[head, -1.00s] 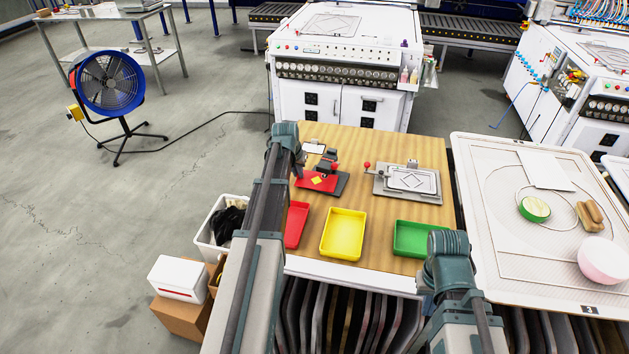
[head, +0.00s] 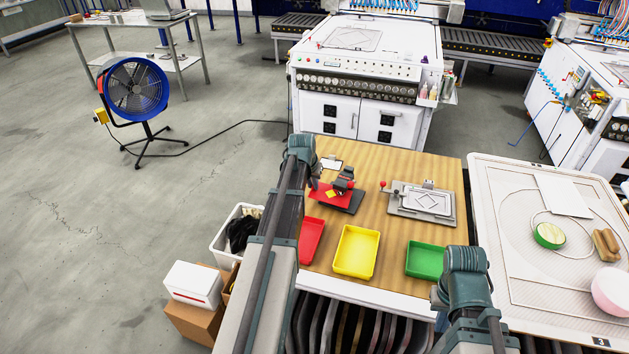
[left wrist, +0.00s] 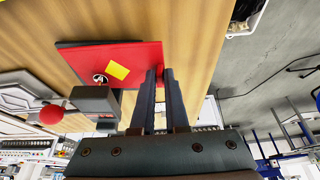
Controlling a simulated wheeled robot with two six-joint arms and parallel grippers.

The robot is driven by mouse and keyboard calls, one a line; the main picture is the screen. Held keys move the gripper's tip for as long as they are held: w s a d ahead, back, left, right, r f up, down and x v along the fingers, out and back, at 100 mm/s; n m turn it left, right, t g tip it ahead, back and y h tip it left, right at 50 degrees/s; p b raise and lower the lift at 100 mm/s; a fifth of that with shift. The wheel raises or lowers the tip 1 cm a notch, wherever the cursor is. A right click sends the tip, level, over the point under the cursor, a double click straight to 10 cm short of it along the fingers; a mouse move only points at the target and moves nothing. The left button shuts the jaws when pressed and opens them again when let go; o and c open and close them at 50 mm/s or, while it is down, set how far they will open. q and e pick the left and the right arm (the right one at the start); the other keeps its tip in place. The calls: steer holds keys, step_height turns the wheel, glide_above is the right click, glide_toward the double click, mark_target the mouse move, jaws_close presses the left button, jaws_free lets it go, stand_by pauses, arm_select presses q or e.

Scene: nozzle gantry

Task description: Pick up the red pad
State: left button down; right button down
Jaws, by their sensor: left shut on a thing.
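The red pad (head: 319,197) is a flat red sheet with a yellow square on it, at the back left of the wooden table (head: 390,235). It overlaps a dark base plate (head: 350,204). In the left wrist view the red pad (left wrist: 135,57) shows with its yellow square. My left gripper (head: 315,180) is at the pad's left edge in the head view. Its fingers (left wrist: 160,73) are close together and shut on that edge in the left wrist view. I cannot tell whether the pad is clear of the plate. My right gripper's fingers do not show.
A dark clamp with a red knob (left wrist: 52,114) stands close beside the pad. A grey plate fixture (head: 424,203) is to its right. Red (head: 311,240), yellow (head: 357,252) and green (head: 425,260) trays line the table's front. Bare wood lies between.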

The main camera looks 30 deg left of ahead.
arm_select(q)
steer(key=s+d, duration=0.1)
steer(key=s, duration=0.4)
steer(key=s+d, duration=0.1)
steer(key=s, duration=0.4)
steer(key=s+d, duration=0.1)
steer(key=s, duration=0.5)
steer(key=shift+d, duration=0.25)
